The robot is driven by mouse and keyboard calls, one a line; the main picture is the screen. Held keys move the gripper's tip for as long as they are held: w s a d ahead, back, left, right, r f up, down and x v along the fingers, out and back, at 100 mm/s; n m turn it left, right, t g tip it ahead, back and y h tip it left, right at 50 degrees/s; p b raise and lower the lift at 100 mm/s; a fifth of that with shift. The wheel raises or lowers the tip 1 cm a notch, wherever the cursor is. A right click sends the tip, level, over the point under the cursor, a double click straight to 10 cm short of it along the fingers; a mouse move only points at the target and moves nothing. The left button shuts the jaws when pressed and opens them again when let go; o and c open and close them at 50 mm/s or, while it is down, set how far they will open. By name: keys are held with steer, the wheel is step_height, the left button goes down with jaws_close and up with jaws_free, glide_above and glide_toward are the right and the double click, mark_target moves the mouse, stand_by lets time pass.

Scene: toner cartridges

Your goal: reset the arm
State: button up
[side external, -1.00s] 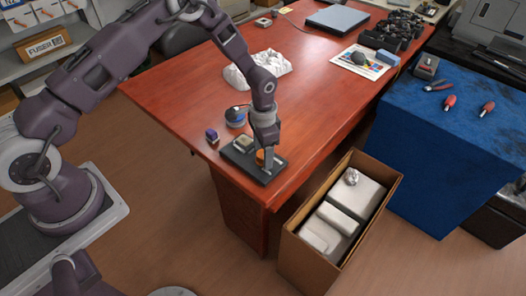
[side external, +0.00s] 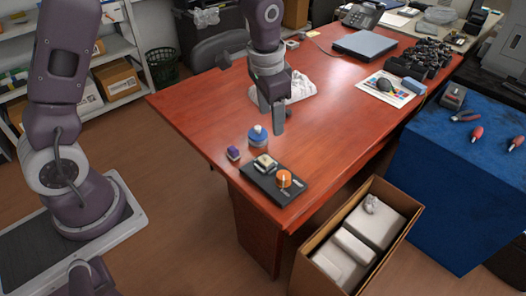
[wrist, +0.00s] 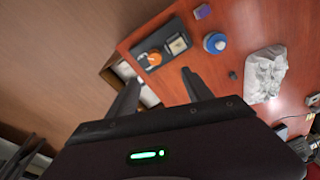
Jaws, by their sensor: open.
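On the desk's near corner lies a dark tray (side external: 263,184) holding an orange round item (side external: 284,178) and a pale square block (side external: 264,163). Behind the tray stands a blue round container (side external: 258,138) with a pale top. A small purple block (side external: 233,153) sits to its left. In the wrist view the tray (wrist: 157,67) and the blue container (wrist: 215,42) are apart from my gripper.
A crumpled white sheet (side external: 300,86) lies behind my gripper. An open cardboard box (side external: 320,236) stands on the floor beside a blue-covered table (side external: 445,180).

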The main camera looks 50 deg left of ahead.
steer(key=s+a+r+n+t, duration=0.1)
steer(key=s+r+n+t, duration=0.1)
steer(key=s+r, duration=0.8)
steer(key=s+r+n+t, duration=0.1)
steer(key=s, duration=0.6)
steer(key=s+r+n+t, duration=0.1)
steer(key=s+r, duration=0.1)
steer(key=s, duration=0.6)
steer(key=shift+s+r, duration=0.2)
steer(key=shift+r, duration=0.05)
